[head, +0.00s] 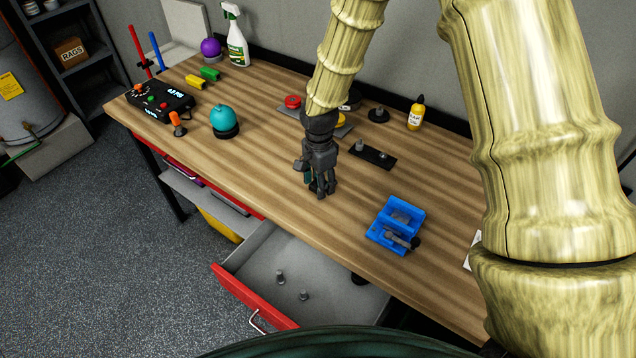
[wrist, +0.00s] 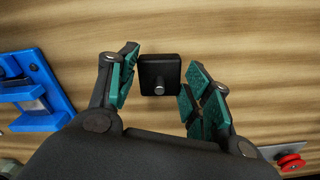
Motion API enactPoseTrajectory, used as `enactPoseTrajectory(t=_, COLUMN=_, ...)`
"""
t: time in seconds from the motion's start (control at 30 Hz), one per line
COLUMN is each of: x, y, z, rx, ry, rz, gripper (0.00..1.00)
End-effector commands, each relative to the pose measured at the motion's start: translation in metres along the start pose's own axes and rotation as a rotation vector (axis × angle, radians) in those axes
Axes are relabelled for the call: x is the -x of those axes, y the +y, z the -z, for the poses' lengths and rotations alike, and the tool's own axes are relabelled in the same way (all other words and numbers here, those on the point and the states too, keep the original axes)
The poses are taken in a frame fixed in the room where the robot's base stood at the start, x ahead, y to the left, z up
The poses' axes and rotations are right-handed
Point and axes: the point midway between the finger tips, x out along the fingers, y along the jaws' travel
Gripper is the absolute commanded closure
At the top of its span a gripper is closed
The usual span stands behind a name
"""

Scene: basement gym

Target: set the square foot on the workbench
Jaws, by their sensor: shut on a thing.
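The square foot (wrist: 155,88) is a black square block with a short metal pin, seen between my fingers in the wrist view. My gripper (wrist: 160,70) is shut on it, one finger at each side; in the head view my gripper (head: 322,192) points down near the front edge of the workbench. There the fingers mostly hide the foot. The workbench (head: 270,110) has a striped wooden top, which also fills the wrist view's background (wrist: 225,35). I cannot tell whether the foot touches the top.
A blue holder (head: 385,242) stands right of my gripper, and a black plate with pegs (head: 373,157) lies behind it. A teal ball (head: 223,118) stands to the left. An open drawer (head: 255,300) with loose bolts juts out below. Bare wood surrounds my gripper.

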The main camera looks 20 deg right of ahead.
Motion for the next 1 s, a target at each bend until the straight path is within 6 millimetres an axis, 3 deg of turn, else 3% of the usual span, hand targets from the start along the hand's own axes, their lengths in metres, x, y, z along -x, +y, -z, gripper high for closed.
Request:
enactPoseTrajectory(t=0.27, x=-0.007, y=-0.011, z=0.002, rx=0.002, ry=-0.001, rz=-0.006, gripper=0.74)
enactPoseTrajectory(t=0.63, x=-0.036, y=-0.011, z=0.002, rx=0.0, ry=-0.001, rz=-0.005, gripper=0.74)
enactPoseTrajectory(t=1.0, x=-0.041, y=-0.011, z=0.002, rx=0.001, ry=-0.001, rz=-0.005, gripper=0.74)
